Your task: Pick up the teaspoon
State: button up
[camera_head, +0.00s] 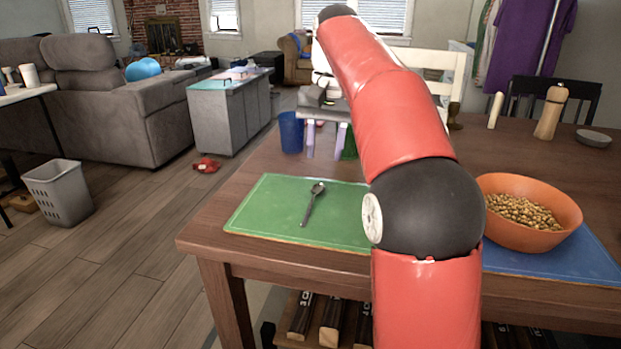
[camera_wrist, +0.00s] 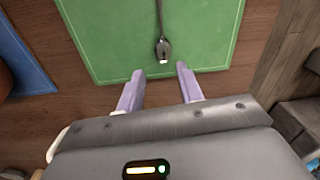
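The teaspoon (camera_head: 313,203) is metallic and lies on the green placemat (camera_head: 268,216) on the wooden table. In the wrist view the teaspoon (camera_wrist: 162,32) lies on the green placemat (camera_wrist: 112,40), its bowl end toward my gripper and its handle running off the top edge. My gripper (camera_wrist: 158,80) is open, with two pale purple fingers apart and nothing between them. The bowl lies just ahead of the gap between the fingertips in the picture. In the head view my gripper (camera_head: 325,142) is at the table's far side, beyond the placemat, partly hidden by my arm.
An orange bowl (camera_head: 485,190) of small yellowish pieces stands on a blue placemat (camera_head: 575,262) to the right. A pepper mill (camera_head: 551,112) and a grey dish (camera_head: 593,138) stand at the back right. A blue cup-like container (camera_head: 291,132) shows near my gripper.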

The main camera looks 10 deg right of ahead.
aim_at(318, 188)
jog(key=f+b, duration=0.1)
jog(key=f, duration=0.1)
jog(key=f+b, duration=0.1)
jog(key=f, duration=0.2)
jog(key=a+f+b, duration=0.1)
jog(key=f, duration=0.1)
jog(key=shift+w+f, duration=0.2)
jog(key=shift+f, duration=0.15)
jog(key=c, duration=0.8)
jog(key=shift+o, duration=0.2)
